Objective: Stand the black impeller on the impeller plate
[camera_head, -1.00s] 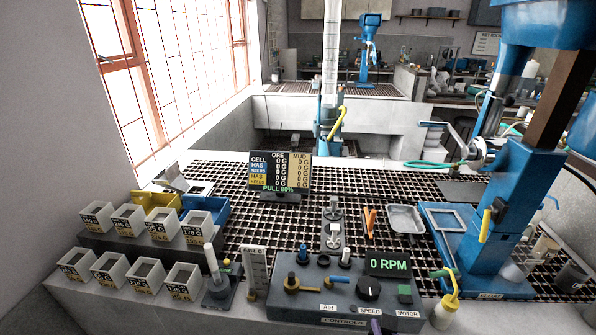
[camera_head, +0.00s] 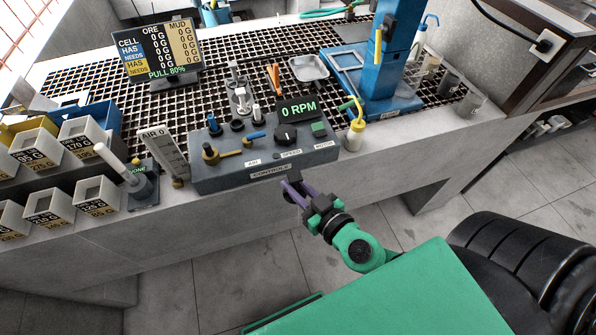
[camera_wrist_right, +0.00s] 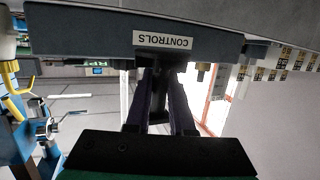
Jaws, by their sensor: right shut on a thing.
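My right gripper (camera_head: 297,190) is in front of the control box's front edge, over the floor gap in the picture. Its purple fingers are shut on a small dark thing that looks like the black impeller (camera_wrist_right: 158,92); the fingers hide much of it. In the right wrist view the gripper (camera_wrist_right: 160,85) points towards the box front. The narrow plate on the grating behind the box, apparently the impeller plate (camera_head: 239,90), carries small pale and grey pieces. The held thing is well apart from it. My left gripper is out of view.
The control box (camera_head: 265,168) with knobs and upright pegs stands between my right gripper and the plate. A display (camera_head: 160,55) and white bins (camera_head: 85,140) are at left.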

